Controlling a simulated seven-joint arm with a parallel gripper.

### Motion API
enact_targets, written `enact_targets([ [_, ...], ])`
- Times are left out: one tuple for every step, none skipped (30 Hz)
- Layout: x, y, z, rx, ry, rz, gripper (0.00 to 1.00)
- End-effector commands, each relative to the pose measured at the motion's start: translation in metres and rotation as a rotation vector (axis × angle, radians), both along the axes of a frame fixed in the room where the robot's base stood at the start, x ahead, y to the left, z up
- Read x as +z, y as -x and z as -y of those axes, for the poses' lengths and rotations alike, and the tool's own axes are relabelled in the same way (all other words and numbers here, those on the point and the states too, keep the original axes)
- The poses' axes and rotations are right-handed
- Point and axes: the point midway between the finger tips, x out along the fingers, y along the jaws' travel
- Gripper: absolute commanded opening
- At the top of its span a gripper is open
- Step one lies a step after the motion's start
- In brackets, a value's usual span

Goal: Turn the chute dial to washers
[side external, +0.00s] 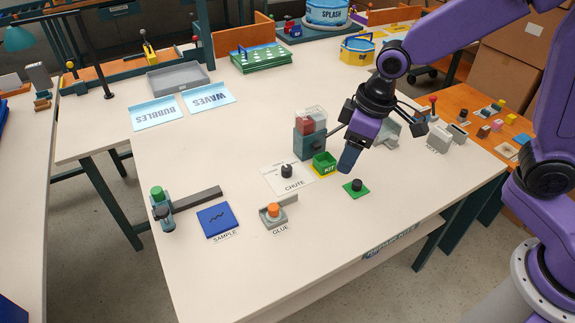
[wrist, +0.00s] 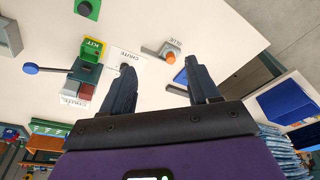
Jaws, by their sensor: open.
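The chute dial (side external: 287,170) is a small black knob on a white plate (side external: 275,180) lettered CHUTE. Smaller markings on the plate are too small to read, so its setting cannot be told. The CHUTE plate also shows in the wrist view (wrist: 127,53), where a finger partly covers the dial. My gripper (side external: 347,160) is above the table, to the right of the dial and apart from it. In the wrist view its two fingers (wrist: 160,72) are spread with nothing between them.
The chute unit (side external: 310,143) and green KIT bin (side external: 324,164) stand behind and right of the dial. An orange GLUE button (side external: 273,209) is in front. A black knob on a green base (side external: 357,186) lies right. The table's middle back is clear.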

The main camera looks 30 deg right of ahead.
Motion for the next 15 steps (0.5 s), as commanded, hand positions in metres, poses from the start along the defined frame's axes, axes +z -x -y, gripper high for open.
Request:
enact_targets([
  [-0.004, -0.013, -0.005, -0.025, -0.005, 0.006, 0.6],
  [-0.006, -0.021, -0.007, -0.04, -0.009, 0.01, 0.6],
  [-0.009, -0.03, -0.01, -0.059, -0.013, 0.017, 0.6],
  [-0.011, -0.038, -0.011, -0.074, -0.017, 0.022, 0.6],
  [-0.013, -0.045, -0.013, -0.089, -0.021, 0.028, 0.6],
  [-0.016, -0.054, -0.014, -0.107, -0.025, 0.035, 0.6],
  [-0.019, -0.062, -0.015, -0.122, -0.029, 0.04, 0.6],
  [-0.021, -0.068, -0.017, -0.136, -0.032, 0.045, 0.6],
  [-0.024, -0.077, -0.017, -0.155, -0.036, 0.052, 0.6],
  [-0.026, -0.084, -0.018, -0.17, -0.039, 0.058, 0.6],
  [-0.029, -0.091, -0.018, -0.185, -0.041, 0.063, 0.6],
  [-0.033, -0.099, -0.018, -0.205, -0.046, 0.072, 0.6],
  [-0.035, -0.105, -0.018, -0.22, -0.048, 0.078, 0.6],
  [-0.038, -0.111, -0.017, -0.234, -0.05, 0.083, 0.6],
  [-0.042, -0.119, -0.016, -0.254, -0.053, 0.092, 0.6],
])
